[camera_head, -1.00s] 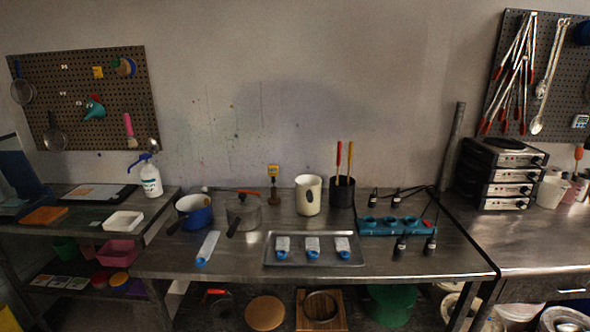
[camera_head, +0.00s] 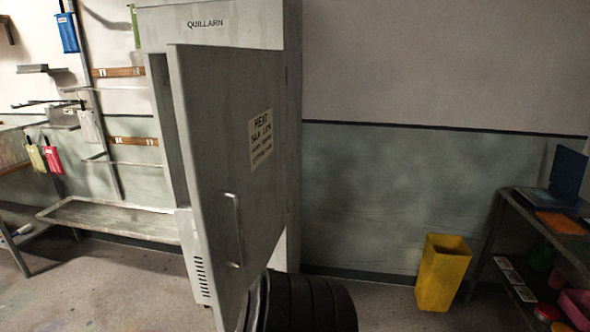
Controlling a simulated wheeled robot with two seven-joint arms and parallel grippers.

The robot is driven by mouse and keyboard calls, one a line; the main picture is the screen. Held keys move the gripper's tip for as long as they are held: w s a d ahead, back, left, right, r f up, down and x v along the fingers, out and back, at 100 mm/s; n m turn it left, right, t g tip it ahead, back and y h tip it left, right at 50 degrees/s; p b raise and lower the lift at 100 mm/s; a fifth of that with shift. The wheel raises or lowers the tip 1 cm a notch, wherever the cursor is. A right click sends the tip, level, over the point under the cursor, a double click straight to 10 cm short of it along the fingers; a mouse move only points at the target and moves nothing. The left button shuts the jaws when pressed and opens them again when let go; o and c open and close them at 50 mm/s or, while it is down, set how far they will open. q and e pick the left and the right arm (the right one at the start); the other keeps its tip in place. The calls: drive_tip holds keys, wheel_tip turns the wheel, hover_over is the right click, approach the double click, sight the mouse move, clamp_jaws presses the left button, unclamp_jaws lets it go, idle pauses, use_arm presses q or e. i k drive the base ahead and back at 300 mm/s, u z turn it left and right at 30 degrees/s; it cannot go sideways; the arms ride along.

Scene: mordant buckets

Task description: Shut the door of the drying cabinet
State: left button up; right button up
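The drying cabinet (camera_head: 218,22) is a tall grey unit marked QUILLARN, left of the middle in the head view. Its door (camera_head: 222,110) stands ajar and swung out toward me, with a dark gap along its left edge. The door carries a paper notice and a vertical bar handle (camera_head: 236,230) low on its face. The inside of the cabinet is mostly hidden behind the door. Neither of my grippers is in view.
A dark ribbed drum-like object (camera_head: 303,302) is at the bottom, close to the door's lower edge. A yellow bin (camera_head: 442,272) stands by the wall. A metal bench (camera_head: 110,215) is at left, a shelved table (camera_head: 545,228) at right.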

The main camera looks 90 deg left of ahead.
sight(230, 101)
drive_tip(key=u, duration=3)
drive_tip(key=i, duration=1)
drive_tip(key=u, duration=0.25)
